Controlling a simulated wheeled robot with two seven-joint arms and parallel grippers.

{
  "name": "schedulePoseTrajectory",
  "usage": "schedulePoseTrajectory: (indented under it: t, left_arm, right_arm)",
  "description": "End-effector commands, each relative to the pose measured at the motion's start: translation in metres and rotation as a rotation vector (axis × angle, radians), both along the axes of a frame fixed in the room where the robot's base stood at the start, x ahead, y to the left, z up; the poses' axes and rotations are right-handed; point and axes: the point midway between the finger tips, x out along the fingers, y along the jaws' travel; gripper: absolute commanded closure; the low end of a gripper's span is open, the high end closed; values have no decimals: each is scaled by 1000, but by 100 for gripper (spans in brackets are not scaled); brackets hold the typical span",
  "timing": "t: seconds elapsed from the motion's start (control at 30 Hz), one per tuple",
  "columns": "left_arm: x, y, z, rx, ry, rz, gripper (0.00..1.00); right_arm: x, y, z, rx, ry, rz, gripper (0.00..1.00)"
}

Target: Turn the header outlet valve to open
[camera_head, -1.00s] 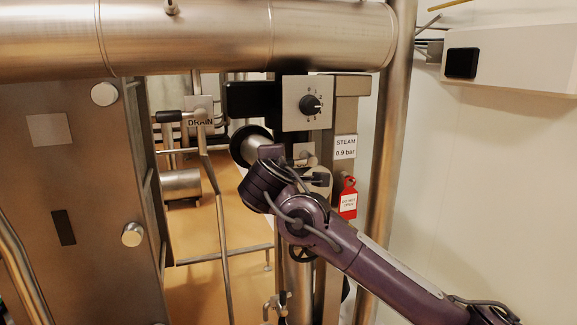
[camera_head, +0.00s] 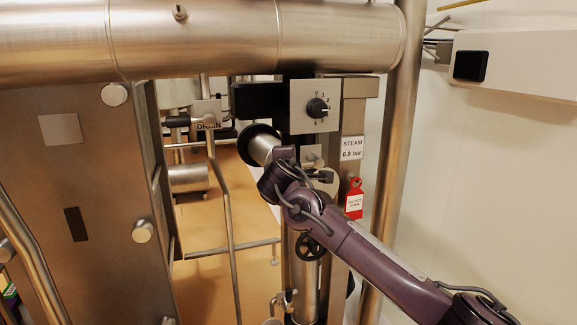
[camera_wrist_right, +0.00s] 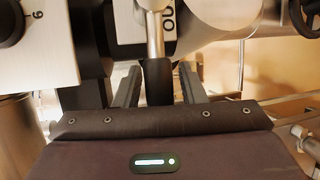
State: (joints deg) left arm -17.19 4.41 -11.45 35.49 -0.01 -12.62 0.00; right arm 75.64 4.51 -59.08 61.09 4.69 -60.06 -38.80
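In the right wrist view a valve lever, a metal rod with a black grip (camera_wrist_right: 158,82), points down toward my right gripper (camera_wrist_right: 158,90). The grip lies between the two dark fingers, with narrow gaps visible on both sides. Behind the lever is a partly hidden label (camera_wrist_right: 126,22) with letters like "OU". In the head view my right gripper (camera_head: 292,166) is at the pipework below the dial plate, and the wrist hides the lever there. My left gripper is not in view.
A dial knob (camera_head: 317,107) on a square plate sits just above my right gripper. A "STEAM 0.9 bar" sign (camera_head: 352,148) and a red tag (camera_head: 354,198) are to its right. A large horizontal pipe (camera_head: 200,40) crosses above. A DRAIN lever (camera_head: 176,122) is to the left.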

Motion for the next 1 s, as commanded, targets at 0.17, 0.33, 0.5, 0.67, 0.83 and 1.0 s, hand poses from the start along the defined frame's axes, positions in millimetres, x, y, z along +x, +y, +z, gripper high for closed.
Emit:
schedulePoseTrajectory:
  t: [0.17,0.33,0.5,0.67,0.83,1.0]
  left_arm:
    - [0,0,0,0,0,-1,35]
    - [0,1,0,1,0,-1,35]
    - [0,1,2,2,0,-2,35]
    - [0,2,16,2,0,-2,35]
    - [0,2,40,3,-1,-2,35]
    - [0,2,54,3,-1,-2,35]
  right_arm:
    - [0,0,0,0,0,0,87]
    - [0,0,0,0,1,0,100]
    - [0,0,1,8,4,0,100]
    - [0,0,13,117,40,0,100]
    - [1,-2,28,310,105,0,100]
    - [2,-6,35,441,147,0,100]
